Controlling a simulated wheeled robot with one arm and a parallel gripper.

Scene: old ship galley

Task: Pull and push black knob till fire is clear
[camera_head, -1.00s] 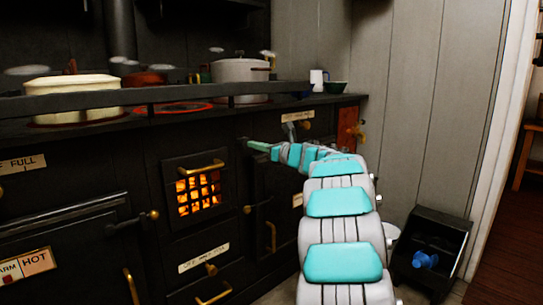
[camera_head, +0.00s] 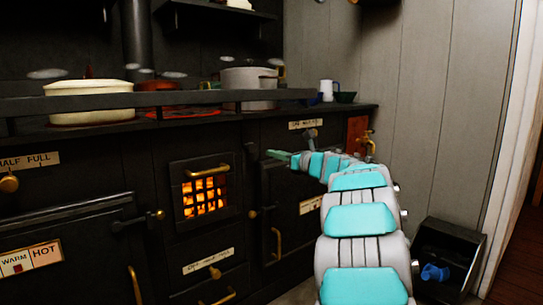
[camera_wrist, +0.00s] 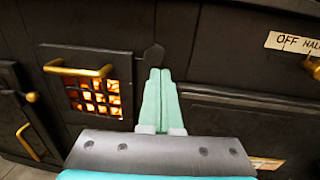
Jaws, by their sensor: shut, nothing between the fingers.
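The fire glows orange behind a barred grate (camera_head: 204,195) in the black stove front. The grate also shows at left in the wrist view (camera_wrist: 98,98). My gripper (camera_head: 278,154) points at the stove front, right of the grate and above its level. In the wrist view its green fingers (camera_wrist: 160,72) are together with nothing between them. A small dark, angular piece (camera_wrist: 152,55) lies just beyond the fingertips, possibly the black knob. I cannot tell whether the fingers touch it.
A rail (camera_head: 170,98) runs along the stove top, with a cream pot (camera_head: 92,103) and a grey pot (camera_head: 249,86) behind it. Brass handles and knobs stick out of the stove front. A black bin (camera_head: 450,255) stands at the lower right by the wall.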

